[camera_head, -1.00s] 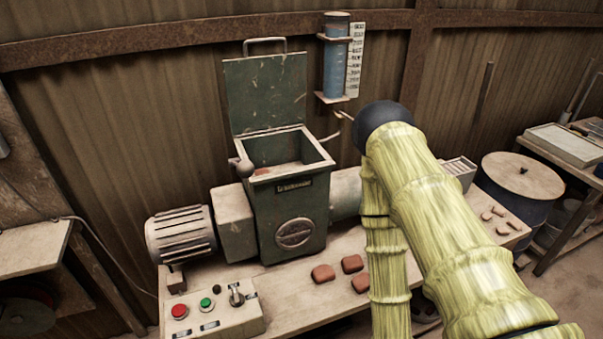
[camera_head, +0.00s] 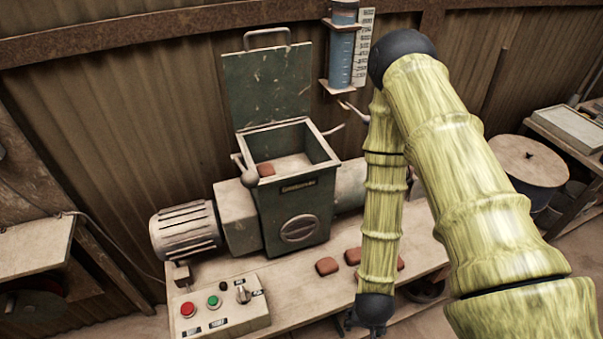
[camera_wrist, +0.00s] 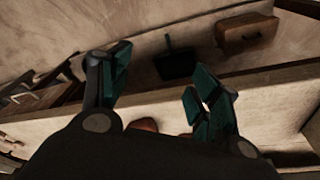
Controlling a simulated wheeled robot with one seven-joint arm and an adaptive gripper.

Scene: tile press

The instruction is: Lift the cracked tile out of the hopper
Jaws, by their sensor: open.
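The dark green hopper (camera_head: 297,215) stands on the bench with its lid (camera_head: 267,88) raised against the wall. A reddish-brown tile piece (camera_head: 265,169) lies inside it near the left wall; I cannot make out a crack. My gripper (camera_head: 368,328) hangs low at the bench's front edge, in front and to the right of the hopper, partly cut off by the frame. In the wrist view my gripper (camera_wrist: 160,88) has its two teal-padded fingers spread apart with nothing between the tips.
Reddish tiles (camera_head: 327,266) lie on the bench front, partly behind my arm. A control box (camera_head: 220,308) with red and green buttons is at front left, and a motor (camera_head: 186,230) is left of the hopper. A blue gauge cylinder (camera_head: 341,55) hangs on the wall.

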